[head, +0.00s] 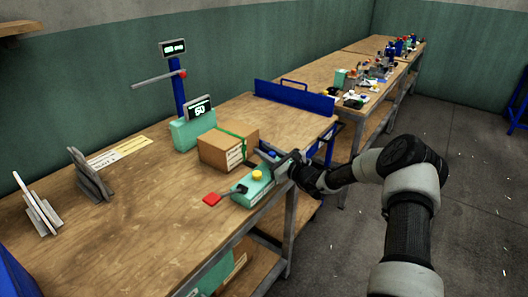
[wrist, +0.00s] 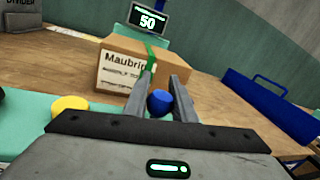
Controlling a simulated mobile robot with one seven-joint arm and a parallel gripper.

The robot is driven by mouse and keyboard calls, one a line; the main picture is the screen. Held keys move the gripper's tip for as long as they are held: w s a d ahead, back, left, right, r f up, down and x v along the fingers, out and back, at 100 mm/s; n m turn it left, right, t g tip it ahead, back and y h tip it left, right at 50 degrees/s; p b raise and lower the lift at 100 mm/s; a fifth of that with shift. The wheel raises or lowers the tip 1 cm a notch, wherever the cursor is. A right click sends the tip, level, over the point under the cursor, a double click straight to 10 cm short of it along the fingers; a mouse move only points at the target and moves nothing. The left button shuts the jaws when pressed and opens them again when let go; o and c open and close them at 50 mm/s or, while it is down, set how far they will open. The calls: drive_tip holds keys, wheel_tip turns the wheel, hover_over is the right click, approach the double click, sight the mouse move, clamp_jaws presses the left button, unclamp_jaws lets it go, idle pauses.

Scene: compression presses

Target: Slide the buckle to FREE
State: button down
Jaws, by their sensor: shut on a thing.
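A cardboard box (head: 225,148) with a green strap (wrist: 150,50) around it stands on the wooden bench; it also shows ahead in the wrist view (wrist: 120,68). I cannot read a FREE mark or tell for sure whether this knob is the buckle.
A mint-green stand (head: 192,132) with a display reading 50 is behind the box. A blue raised rail (head: 293,97) edges the bench at the back right. Grey dividers (head: 90,175) stand at the left. The bench between dividers and device is mostly clear.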

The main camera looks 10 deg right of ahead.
drive_tip(key=c, duration=1.5)
unclamp_jaws()
drive_tip(key=shift+s+a, duration=0.15)
drive_tip(key=shift+a, duration=0.05)
drive_tip(key=shift+o, duration=0.2)
drive_tip(key=shift+d, duration=0.1)
drive_tip(key=p+v, duration=0.1)
drive_tip(key=v, duration=1.6)
drive_tip(key=shift+s+p, duration=0.2)
drive_tip(key=shift+p, duration=0.1)
